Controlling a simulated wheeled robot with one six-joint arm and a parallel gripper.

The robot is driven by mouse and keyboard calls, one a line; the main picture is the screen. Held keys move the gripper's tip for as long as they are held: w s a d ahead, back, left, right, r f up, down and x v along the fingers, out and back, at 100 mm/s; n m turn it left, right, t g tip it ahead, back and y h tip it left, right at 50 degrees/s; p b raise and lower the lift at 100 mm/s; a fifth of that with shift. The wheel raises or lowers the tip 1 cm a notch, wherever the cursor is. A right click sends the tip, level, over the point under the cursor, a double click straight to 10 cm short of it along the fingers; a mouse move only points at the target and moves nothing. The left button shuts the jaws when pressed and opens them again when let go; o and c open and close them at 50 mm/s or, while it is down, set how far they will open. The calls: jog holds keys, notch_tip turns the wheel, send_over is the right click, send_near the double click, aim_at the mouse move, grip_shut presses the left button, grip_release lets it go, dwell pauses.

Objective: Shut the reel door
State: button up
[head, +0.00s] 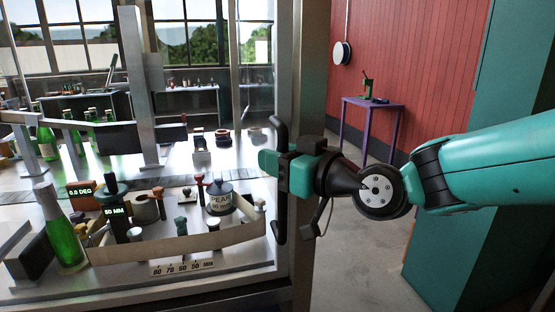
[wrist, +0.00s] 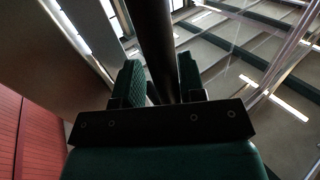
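The reel door (head: 255,60) is a clear panel in a grey metal frame, at the bench's right side. A long black upright handle (head: 279,228) stands at its right edge. My gripper (head: 272,163) reaches in from the right at the handle's mid-height. In the wrist view the dark handle bar (wrist: 155,40) runs between my two green fingers (wrist: 160,76). The grip hides part of the handle. How far the door stands open is not clear.
Left of the door is a bench with a green bottle (head: 63,230), a labelled pot (head: 220,198), a curved band (head: 180,247) and several small tools. A purple table (head: 372,104) stands by the red wall behind. Bare floor (head: 370,230) lies below my arm.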

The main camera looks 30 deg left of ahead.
jog(key=shift+o, duration=0.2)
jog(key=shift+s, duration=0.15)
jog(key=s+d+b, duration=0.3)
jog(key=d+b, duration=0.5)
jog(key=d, duration=0.9)
jog(key=shift+s, duration=0.15)
jog(key=s+d+f+m+g+h, duration=0.1)
jog(key=s+d+f+m+h, duration=0.2)
jog(key=d, duration=0.4)
jog(key=s+d+f+m+g+h, duration=0.1)
jog(key=s+d+f+m+h, duration=0.1)
jog(key=s+d+f+h, duration=0.4)
jog(key=s+d+f+m+g+h, duration=0.1)
jog(key=s+d+f+m+h, duration=0.2)
jog(key=d+f, duration=0.4)
jog(key=shift+s+d+f+m+h, duration=0.15)
jog(key=shift+s+d+m+h, duration=0.15)
jog(key=shift+s+d+h, duration=0.75)
jog(key=shift+w+y, duration=0.2)
jog(key=shift+y, duration=0.15)
